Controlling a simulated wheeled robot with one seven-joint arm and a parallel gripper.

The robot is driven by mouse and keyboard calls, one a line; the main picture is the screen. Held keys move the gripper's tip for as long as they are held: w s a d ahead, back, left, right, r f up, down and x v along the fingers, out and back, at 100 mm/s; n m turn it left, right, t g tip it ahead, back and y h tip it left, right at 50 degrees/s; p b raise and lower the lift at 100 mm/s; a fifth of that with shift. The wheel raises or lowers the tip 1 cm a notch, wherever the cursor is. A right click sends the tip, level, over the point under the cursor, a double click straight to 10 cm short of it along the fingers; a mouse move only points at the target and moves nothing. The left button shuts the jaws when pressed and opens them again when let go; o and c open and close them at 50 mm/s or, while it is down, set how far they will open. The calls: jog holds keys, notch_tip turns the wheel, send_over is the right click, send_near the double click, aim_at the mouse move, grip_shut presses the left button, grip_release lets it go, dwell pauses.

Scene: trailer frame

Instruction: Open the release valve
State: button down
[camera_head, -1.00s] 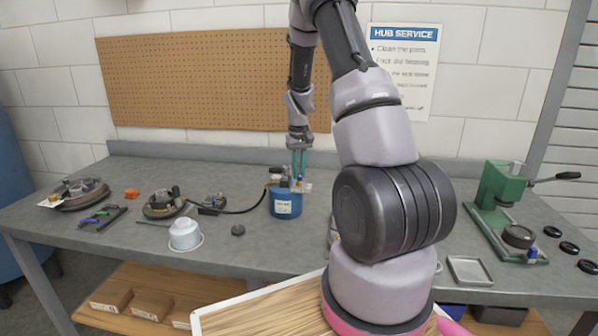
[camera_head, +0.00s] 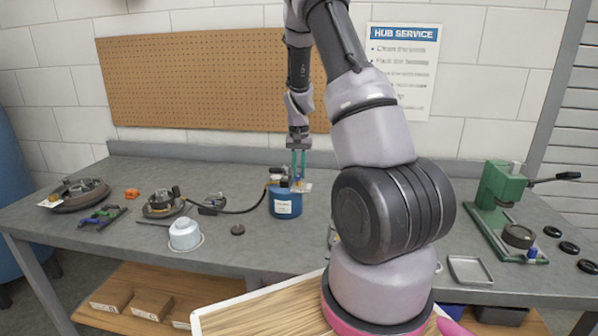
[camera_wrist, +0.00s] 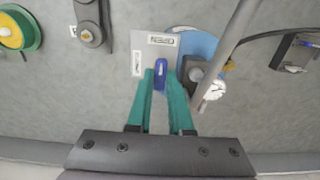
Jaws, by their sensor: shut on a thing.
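My gripper (camera_wrist: 161,78) has two green fingers and is shut on a small blue lever (camera_wrist: 160,73), the release valve handle, in the wrist view. The lever lies lengthwise between the fingertips, beside a pale plate (camera_wrist: 153,45) with a label that appears to read OPEN. A blue canister (camera_head: 285,204) with a white label stands under my gripper (camera_head: 299,177) in the head view. Its blue top (camera_wrist: 197,42) is partly hidden by a grey bar in the wrist view. A round white gauge (camera_wrist: 215,89) sits to the right of the fingers.
A black hose (camera_head: 243,210) runs left from the canister to a dark device (camera_head: 212,204). A green press (camera_head: 499,197) stands at the right. My arm hides part of the bench.

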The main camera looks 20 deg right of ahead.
aim_at(299, 175)
jog(key=c, duration=0.8)
grip_release()
notch_tip(299, 175, up, 11)
jog(key=shift+f, duration=0.1)
